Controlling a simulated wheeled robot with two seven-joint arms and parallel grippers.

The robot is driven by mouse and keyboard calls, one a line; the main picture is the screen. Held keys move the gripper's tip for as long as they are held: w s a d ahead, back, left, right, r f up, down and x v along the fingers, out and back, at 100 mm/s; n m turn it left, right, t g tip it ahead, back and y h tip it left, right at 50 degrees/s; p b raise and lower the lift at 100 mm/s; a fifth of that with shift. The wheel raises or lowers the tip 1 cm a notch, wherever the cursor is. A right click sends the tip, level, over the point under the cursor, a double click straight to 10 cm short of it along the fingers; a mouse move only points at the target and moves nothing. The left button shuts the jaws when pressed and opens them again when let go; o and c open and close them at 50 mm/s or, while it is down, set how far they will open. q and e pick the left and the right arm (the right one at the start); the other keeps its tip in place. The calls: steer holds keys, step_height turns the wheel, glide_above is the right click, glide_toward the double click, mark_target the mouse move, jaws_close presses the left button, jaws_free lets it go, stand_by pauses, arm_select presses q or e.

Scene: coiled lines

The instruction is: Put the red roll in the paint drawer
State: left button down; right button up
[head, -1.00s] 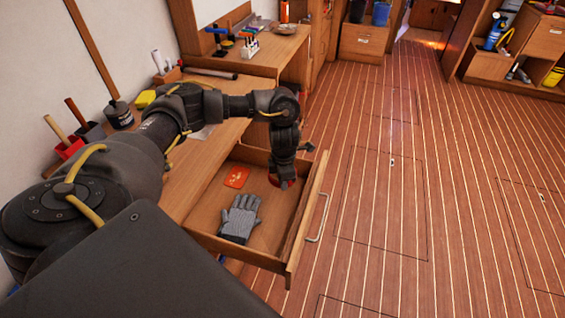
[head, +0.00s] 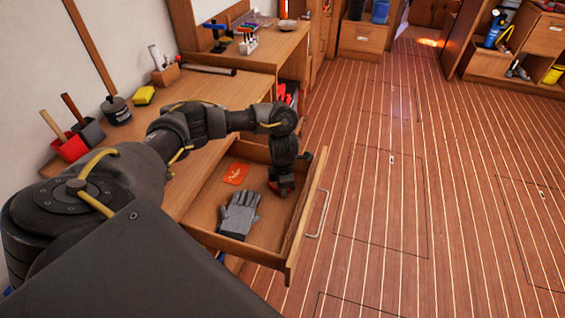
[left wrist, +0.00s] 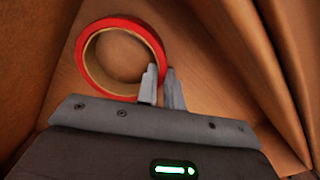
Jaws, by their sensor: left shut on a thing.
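The red roll (left wrist: 112,22) is a ring with a red outside and a tan core. In the left wrist view it is inside the open wooden drawer, just above the bare bottom or on it; I cannot tell which. My left gripper (left wrist: 160,78) is shut on the ring's wall at its near right side. In the head view the left gripper (head: 281,189) points down into the far right part of the drawer (head: 306,215), with only a bit of red showing beside it. My right gripper is not in view.
A grey glove (head: 238,215) and an orange-red sheet (head: 235,173) lie in the drawer, left of the gripper. The drawer's front panel with its handle (head: 318,215) stands close on the right. The workbench (head: 205,92) carries cups, a pot and a yellow sponge (head: 144,95).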

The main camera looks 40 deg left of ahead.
arm_select(q)
steer(key=c, duration=1.5)
jaws_free()
steer(key=shift+f, duration=0.1)
steer(key=shift+c, duration=0.2)
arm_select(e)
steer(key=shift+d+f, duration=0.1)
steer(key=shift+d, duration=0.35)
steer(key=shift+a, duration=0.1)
arm_select(q)
steer(key=shift+r+p, duration=0.25)
steer(key=shift+p, duration=0.05)
step_height(320, 180, up, 6)
steer(key=shift+w+r+p, duration=0.1)
steer(key=shift+p, duration=0.6)
step_height(320, 180, up, 6)
steer(key=shift+f+p, duration=0.15)
steer(key=shift+p, duration=0.15)
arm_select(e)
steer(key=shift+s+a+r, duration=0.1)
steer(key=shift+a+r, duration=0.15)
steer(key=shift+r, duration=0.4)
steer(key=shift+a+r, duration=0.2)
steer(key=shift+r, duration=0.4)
